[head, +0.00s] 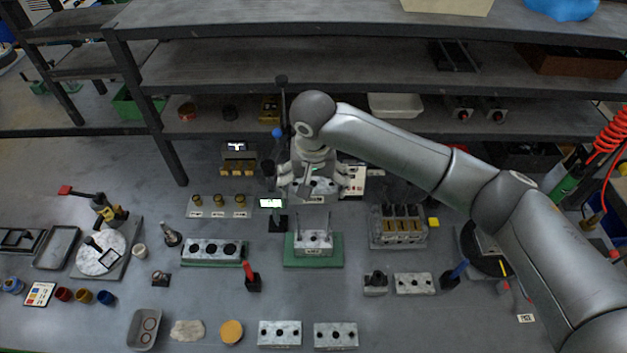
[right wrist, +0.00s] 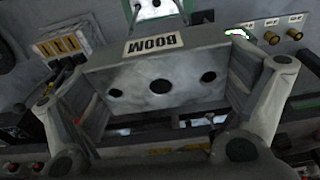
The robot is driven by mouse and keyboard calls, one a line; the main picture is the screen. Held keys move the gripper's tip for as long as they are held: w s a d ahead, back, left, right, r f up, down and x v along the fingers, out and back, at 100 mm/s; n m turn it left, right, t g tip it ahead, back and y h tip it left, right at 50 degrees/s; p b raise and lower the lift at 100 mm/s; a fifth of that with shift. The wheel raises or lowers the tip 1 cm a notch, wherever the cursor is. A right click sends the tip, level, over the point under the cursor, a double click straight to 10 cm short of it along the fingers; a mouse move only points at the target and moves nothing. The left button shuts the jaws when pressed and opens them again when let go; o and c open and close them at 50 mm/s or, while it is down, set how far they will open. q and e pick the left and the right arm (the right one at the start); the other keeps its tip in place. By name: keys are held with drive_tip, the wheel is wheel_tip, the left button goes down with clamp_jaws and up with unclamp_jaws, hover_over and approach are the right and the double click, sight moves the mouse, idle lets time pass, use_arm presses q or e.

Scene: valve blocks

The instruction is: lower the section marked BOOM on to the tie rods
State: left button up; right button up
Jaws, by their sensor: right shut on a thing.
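The section marked BOOM (right wrist: 165,88) is a grey block with three dark holes in its face and a white label, seen close up in the right wrist view. My right gripper (head: 308,180) is shut on it, one finger at each end, and holds it behind the stack base. In the head view the held section (head: 318,186) is partly covered by the gripper. The stack base (head: 314,243) is a pale block on a green mat (head: 313,262), with thin upright tie rods (head: 329,222). The section is apart from the rods. My left gripper is not in view.
A small lit screen (head: 270,203) stands just left of the rods. A block with brass parts (head: 400,238) is to the right, and a holed block (head: 212,250) on green is to the left. Loose sections (head: 279,333) lie in front. Shelves (head: 350,73) rise behind.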

sight(313, 194)
drive_tip(key=shift+r+p, duration=0.2)
drive_tip(key=shift+p, duration=0.5)
wheel_tip(313, 194, down, 3)
drive_tip(key=shift+s+f+b, duration=0.1)
drive_tip(key=shift+f+b, duration=0.1)
drive_tip(key=shift+b, duration=0.4)
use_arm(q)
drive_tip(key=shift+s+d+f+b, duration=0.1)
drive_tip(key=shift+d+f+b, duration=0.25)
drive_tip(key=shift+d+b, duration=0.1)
use_arm(e)
drive_tip(key=shift+f, duration=1.35)
use_arm(q)
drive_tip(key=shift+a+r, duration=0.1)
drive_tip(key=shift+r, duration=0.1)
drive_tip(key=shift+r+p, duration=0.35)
drive_tip(key=shift+p, duration=0.25)
use_arm(e)
drive_tip(key=shift+r, duration=0.1)
use_arm(q)
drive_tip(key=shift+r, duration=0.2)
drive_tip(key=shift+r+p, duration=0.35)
drive_tip(key=shift+p, duration=0.15)
